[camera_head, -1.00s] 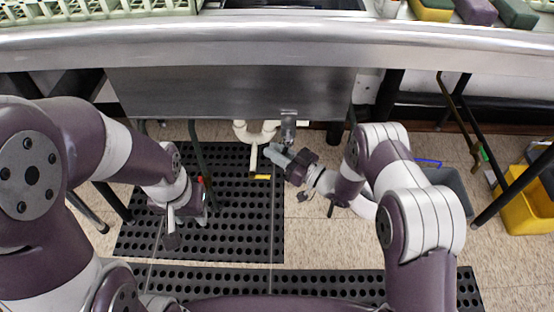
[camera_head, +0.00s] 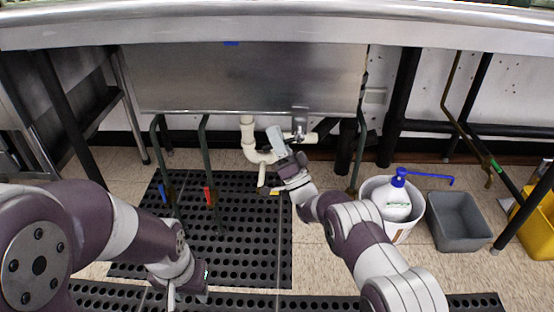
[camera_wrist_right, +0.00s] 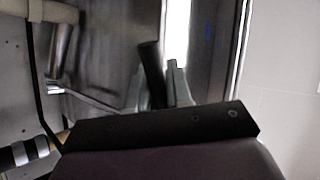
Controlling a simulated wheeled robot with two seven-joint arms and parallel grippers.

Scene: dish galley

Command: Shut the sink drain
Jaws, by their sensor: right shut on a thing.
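The metal drain fitting (camera_head: 300,120) hangs under the steel sink basin (camera_head: 250,80) and joins white drain pipes (camera_head: 248,132). My right gripper (camera_head: 275,138) is just left of the fitting, below the basin, with its fingers pointing up. In the right wrist view its grey fingers (camera_wrist_right: 160,90) are shut on a dark handle (camera_wrist_right: 150,62), likely the drain's lever. The handle's link to the drain is not clear. The metal fitting shows at the left of that view. My left gripper (camera_head: 188,288) hangs low over the floor mat, far from the drain; its jaws are too small to judge.
A white bucket (camera_head: 402,232) with a blue-topped bottle (camera_head: 391,200) and a grey bin (camera_head: 458,222) stand at the right. A perforated black mat (camera_head: 240,240) covers the floor.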

